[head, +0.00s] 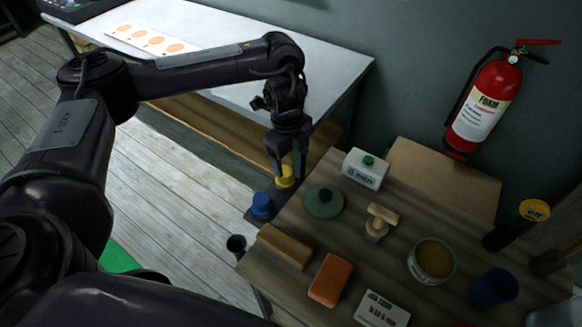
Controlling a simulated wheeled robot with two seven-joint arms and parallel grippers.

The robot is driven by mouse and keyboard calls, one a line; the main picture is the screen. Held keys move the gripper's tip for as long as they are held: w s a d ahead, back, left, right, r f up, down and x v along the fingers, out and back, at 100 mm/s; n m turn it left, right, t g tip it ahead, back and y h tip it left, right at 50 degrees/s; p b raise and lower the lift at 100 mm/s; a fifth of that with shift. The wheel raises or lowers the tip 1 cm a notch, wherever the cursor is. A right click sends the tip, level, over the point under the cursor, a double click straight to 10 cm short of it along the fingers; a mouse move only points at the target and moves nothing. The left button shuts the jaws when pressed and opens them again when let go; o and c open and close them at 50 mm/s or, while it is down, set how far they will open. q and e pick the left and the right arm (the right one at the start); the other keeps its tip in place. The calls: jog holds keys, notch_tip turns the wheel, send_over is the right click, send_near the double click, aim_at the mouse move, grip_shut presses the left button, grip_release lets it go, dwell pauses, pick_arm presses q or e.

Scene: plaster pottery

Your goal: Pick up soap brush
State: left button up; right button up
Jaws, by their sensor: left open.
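What looks like the soap brush, a small pale wooden piece with a crosswise top and a round base (378,222), stands upright on the dark wooden table (460,220). My left gripper (287,172) points down, open and empty, beyond the table's left edge. It is to the left of the brush and clearly apart from it. A yellow-topped item (284,184) shows just below its fingers; I cannot tell whether they touch. My right gripper is not in view.
Around the brush are a round green lid (323,203), a white box with a green knob (365,170), a wooden block (284,247), an orange block (330,280) and an open tin (432,261). A blue cup (493,288) stands at right. A fire extinguisher (484,105) hangs behind.

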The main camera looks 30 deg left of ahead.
aim_at(285, 172)
pick_arm(q)
jog(key=shift+s+a+f+y+b, duration=0.2)
jog(key=shift+s+a+f, duration=0.1)
jog(key=shift+f, duration=0.25)
jog(key=shift+s+a+f+y+b, duration=0.1)
jog(key=shift+s+a+f+b, duration=0.15)
jog(key=shift+f, duration=0.25)
jog(key=shift+a+f, duration=0.1)
jog(key=shift+f, duration=0.2)
jog(key=f+p, duration=0.1)
jog(key=f, duration=0.3)
jog(key=shift+w+f+p, duration=0.15)
jog(key=shift+w+p, duration=0.05)
jog(key=shift+p, duration=0.15)
jog(key=shift+f, duration=0.25)
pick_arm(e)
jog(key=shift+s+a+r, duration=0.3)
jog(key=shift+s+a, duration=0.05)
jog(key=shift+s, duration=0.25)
pick_arm(q)
jog(key=shift+c, duration=0.7)
jog(key=c, duration=0.9)
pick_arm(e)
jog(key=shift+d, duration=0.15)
